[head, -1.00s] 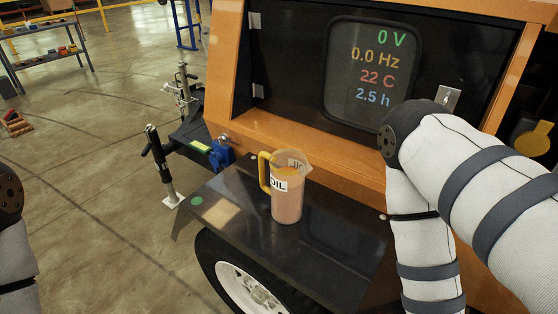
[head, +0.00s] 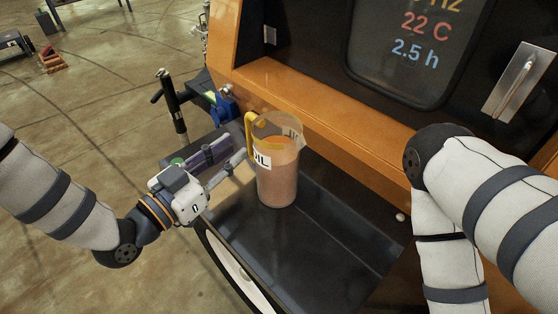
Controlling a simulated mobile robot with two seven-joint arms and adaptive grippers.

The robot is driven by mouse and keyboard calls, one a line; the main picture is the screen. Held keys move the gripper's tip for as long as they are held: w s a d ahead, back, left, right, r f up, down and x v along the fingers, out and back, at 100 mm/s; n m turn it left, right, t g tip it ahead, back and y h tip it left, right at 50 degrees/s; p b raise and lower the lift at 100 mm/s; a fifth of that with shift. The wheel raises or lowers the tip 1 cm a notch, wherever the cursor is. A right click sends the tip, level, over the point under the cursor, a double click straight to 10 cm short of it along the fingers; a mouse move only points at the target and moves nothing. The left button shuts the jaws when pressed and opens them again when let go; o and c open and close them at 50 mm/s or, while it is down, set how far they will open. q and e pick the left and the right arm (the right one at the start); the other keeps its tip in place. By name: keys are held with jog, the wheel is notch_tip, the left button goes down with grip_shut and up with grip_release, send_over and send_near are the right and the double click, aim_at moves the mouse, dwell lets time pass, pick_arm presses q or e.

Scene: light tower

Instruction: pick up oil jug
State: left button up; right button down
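The oil jug (head: 278,180) is a clear pitcher of reddish-brown liquid with a yellow handle and a white OIL label. It stands upright on the black fender (head: 330,242) of the orange light tower. My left gripper (head: 236,153) comes in from the left, low over the fender, with its fingers pointing toward the handle side of the jug. Its two fingers look spread, with nothing held between them. The fingertips are close to the jug; whether they touch it is unclear. My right arm shows at the right, but its gripper is out of view.
The tower's orange frame (head: 310,105) and dark display panel (head: 415,55) rise behind the jug. A metal latch (head: 519,81) is at the upper right. A tow hitch and jack (head: 172,100) stand beyond the fender. A wheel (head: 240,268) sits below it.

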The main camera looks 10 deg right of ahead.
aim_at(248, 140)
pick_arm(q)
jog(key=x, duration=0.6)
jog(key=shift+w+f, duration=0.25)
grip_shut()
jog(key=shift+r, duration=0.1)
